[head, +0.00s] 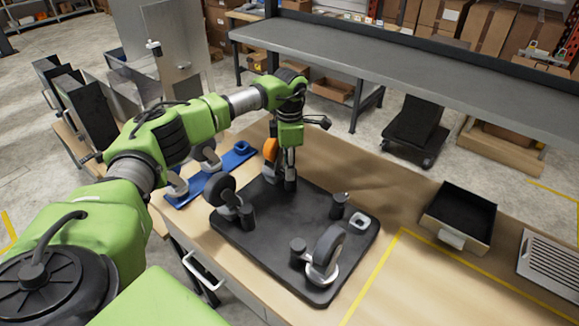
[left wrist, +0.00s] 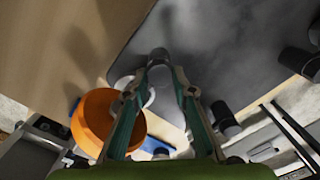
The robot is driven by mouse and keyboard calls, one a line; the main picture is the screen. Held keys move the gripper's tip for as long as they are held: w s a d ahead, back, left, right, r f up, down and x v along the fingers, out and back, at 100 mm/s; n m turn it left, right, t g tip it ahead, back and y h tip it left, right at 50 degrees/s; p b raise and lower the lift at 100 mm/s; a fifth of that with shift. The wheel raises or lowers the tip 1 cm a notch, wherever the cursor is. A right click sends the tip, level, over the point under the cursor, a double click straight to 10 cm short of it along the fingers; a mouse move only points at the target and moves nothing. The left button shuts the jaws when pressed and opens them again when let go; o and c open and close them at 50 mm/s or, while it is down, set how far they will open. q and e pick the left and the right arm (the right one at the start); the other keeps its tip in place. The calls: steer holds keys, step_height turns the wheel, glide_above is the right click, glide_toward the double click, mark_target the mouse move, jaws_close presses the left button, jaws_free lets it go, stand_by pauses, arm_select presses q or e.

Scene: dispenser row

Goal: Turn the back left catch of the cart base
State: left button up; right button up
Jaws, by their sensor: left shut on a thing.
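The cart base (head: 268,237) is a dark plate with rounded corners, lying on the wooden workbench. The back left catch (head: 291,184) is a short dark post at its far corner. My left gripper (head: 289,172) points down there and is shut on this catch. In the left wrist view the fingertips (left wrist: 163,68) close around the catch (left wrist: 157,56). An orange wheel (head: 270,149) stands right beside the gripper; it also shows in the left wrist view (left wrist: 93,112). The catch's lower part and the wheel's mount are partly hidden. My right gripper is not in view.
Dark wheels (head: 329,246) and other catches (head: 338,205) stand on the base. A blue tray (head: 235,158) with casters lies to the left. A black open bin (head: 460,213) and a slotted grey tray (head: 552,260) are on the right. The bench between base and bin is clear.

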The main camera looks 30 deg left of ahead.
arm_select(q)
steer(key=m+b, duration=0.2)
steer(key=m, duration=0.2)
steer(key=shift+w, duration=0.1)
steer(key=m+b, duration=0.2)
steer(key=m, duration=0.3)
steer(key=shift+w+m, duration=0.15)
steer(key=shift+m, duration=0.15)
steer(key=m+b, duration=0.1)
steer(key=m, duration=0.3)
steer(key=shift+w+r, duration=0.1)
steer(key=shift+m+b, duration=0.3)
steer(key=shift+m, duration=1.8)
steer(key=o, duration=1.1)
